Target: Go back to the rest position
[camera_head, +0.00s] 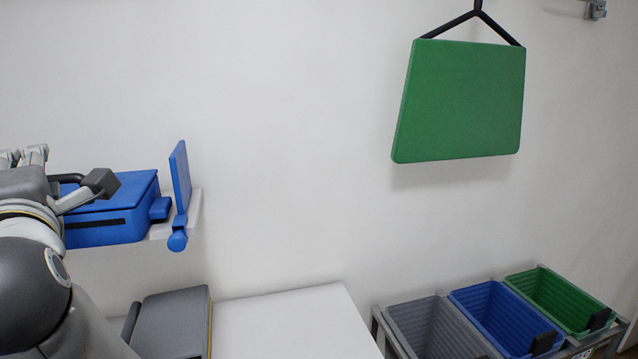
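My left gripper (66,169) is at the left edge, in front of a blue box (108,222). Its fingers look spread apart, with one dark pad over the box's top in the picture. I see nothing held between them. Whether the gripper touches the box cannot be told. My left arm hides the left part of the box. My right gripper is out of view.
The box and an upright blue panel (181,178) sit at a white wall shelf (195,212). A green board (461,103) hangs upper right. Grey (436,328), blue (497,309) and green (556,298) bins stand lower right. A grey case (171,325) lies on the white table (285,320).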

